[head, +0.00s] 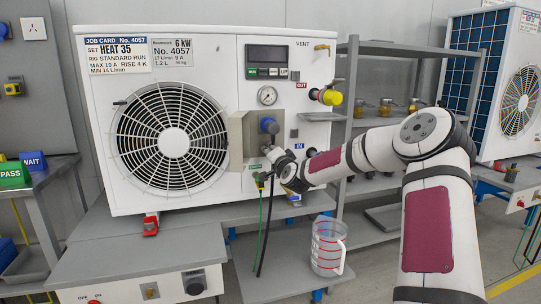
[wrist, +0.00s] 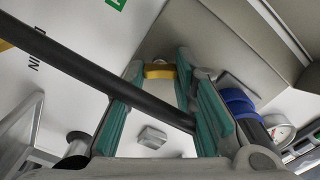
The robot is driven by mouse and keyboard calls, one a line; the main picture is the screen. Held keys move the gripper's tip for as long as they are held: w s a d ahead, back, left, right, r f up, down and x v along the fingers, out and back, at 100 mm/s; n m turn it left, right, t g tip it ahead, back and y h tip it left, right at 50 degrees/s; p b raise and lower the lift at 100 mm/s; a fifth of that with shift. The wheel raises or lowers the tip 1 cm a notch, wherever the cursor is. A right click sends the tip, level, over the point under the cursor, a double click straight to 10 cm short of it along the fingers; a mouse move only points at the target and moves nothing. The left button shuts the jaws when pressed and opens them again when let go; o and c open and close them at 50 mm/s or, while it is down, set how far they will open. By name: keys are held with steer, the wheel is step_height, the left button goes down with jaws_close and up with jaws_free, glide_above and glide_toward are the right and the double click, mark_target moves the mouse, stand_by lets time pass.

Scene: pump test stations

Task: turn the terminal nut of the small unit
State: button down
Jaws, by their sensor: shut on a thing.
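The small unit (head: 222,60) is the white fan cabinet on the bench in the head view. My gripper (head: 274,160) is at its front, beside the grey terminal box (head: 237,140) and below a blue knob (head: 268,125). In the wrist view my gripper's teal pads (wrist: 160,72) close at their tips on a yellow, brass-coloured piece (wrist: 160,71), which looks like the terminal nut. The nut is hidden behind my gripper in the head view. A black cable or rod (wrist: 90,75) crosses in front of the pads in the wrist view.
Green and black leads (head: 265,215) hang below my gripper. A clear jug (head: 328,246) stands on the lower shelf. Shelving (head: 395,50) and a larger unit (head: 520,60) stand to the right.

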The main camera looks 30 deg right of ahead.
steer(key=m+b, duration=0.1)
steer(key=m, duration=0.5)
steer(key=shift+f, duration=0.1)
stand_by(0.5)
steer(key=c, duration=1.3)
jaws_free()
steer(key=v, duration=1.2)
